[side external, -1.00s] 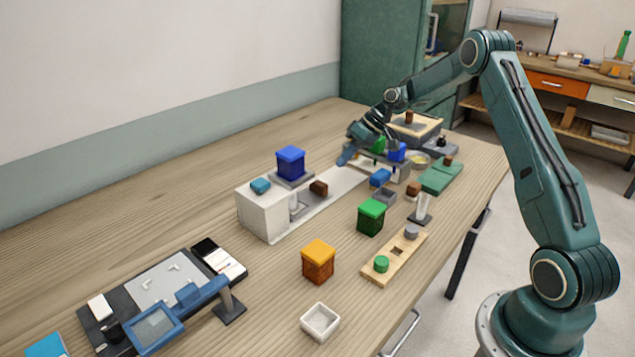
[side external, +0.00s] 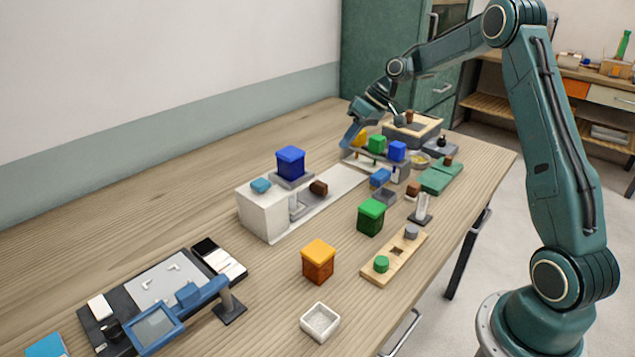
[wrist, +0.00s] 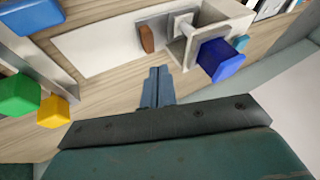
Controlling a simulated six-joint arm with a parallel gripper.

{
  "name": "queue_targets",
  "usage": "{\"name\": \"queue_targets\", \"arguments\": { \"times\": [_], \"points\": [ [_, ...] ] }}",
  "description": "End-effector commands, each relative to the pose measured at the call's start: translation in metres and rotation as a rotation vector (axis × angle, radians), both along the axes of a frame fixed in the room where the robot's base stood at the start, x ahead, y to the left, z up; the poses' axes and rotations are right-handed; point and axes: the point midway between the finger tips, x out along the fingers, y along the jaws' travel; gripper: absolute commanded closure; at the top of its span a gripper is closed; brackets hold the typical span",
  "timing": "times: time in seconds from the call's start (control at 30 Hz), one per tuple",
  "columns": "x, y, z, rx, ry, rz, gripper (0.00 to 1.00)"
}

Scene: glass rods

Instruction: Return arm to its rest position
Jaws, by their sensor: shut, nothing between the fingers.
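My gripper (side external: 349,139) is in the air over the far part of the table, left of the rack with the coloured blocks. Its fingers are together and hold nothing. In the wrist view the shut fingers (wrist: 158,85) point over bare wood and the edge of a white strip. My arm reaches in from the right, with its upper links raised well above the table.
Near the gripper stands a rack with yellow (side external: 359,140), green (side external: 377,144) and blue (side external: 397,151) blocks. A white box (side external: 262,212) with a dark blue block (side external: 291,163) stands nearer the camera.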

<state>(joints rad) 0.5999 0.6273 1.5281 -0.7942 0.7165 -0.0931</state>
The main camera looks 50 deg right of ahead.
Motion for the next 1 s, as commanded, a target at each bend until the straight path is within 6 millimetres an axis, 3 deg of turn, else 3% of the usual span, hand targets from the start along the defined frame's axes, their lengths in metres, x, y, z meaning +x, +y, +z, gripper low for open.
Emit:
{"name": "queue_targets", "arguments": {
  "times": [0.1, 0.5, 1.0],
  "points": [
    [-0.011, 0.022, 0.026, -0.039, 0.003, -0.001, 1.00],
    [-0.064, 0.084, 0.088, -0.151, 0.011, -0.028, 1.00],
    [-0.161, 0.143, 0.132, -0.264, -0.007, -0.079, 1.00]
  ]
}}
